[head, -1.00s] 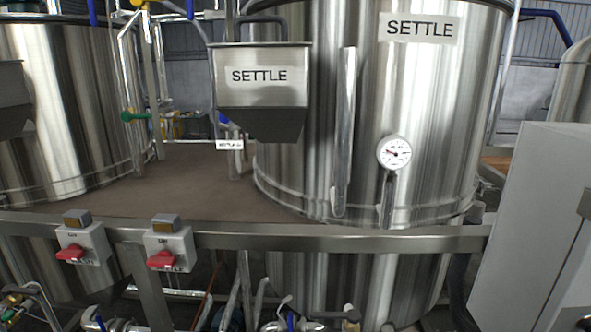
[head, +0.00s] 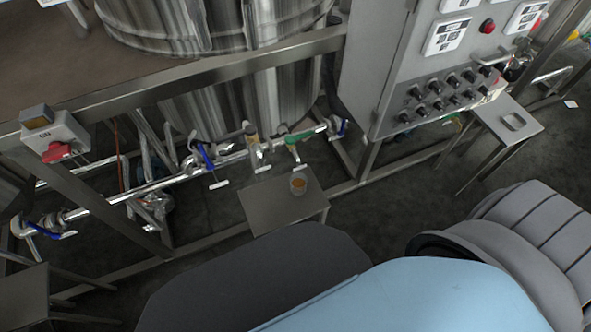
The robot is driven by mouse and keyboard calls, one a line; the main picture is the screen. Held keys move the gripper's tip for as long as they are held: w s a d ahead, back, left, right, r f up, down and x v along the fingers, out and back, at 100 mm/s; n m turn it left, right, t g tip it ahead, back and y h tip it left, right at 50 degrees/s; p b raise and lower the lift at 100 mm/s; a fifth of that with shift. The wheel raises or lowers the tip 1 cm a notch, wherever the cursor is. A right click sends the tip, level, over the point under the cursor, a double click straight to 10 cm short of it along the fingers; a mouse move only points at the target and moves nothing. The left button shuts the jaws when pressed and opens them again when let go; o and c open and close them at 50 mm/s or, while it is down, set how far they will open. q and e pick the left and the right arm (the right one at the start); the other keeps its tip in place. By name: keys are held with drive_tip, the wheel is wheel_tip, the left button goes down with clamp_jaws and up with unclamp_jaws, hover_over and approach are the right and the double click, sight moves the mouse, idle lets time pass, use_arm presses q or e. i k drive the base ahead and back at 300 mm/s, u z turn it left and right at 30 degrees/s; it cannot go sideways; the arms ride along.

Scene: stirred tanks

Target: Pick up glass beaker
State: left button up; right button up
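A small glass beaker (head: 298,184) with orange-brown contents stands upright on a low grey metal stand (head: 262,212) in the middle of the head view. It is below the pipe valves and near the stand's right side. Neither gripper shows in the head view. Parts of my own body fill the bottom and lower right of the picture. Nothing touches the beaker apart from the stand.
A pipe (head: 165,182) with several valves runs behind the stand, below a steel frame rail (head: 190,80). A grey control cabinet (head: 392,75) stands to the right. Another small stand (head: 508,122) is farther right. Dark floor lies open between them.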

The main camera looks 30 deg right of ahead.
sight(298, 180)
drive_tip(key=z, duration=0.85)
drive_tip(key=k, duration=0.5)
drive_tip(key=z, duration=2.3)
drive_tip(key=i, duration=1.65)
drive_tip(key=u, duration=2.4)
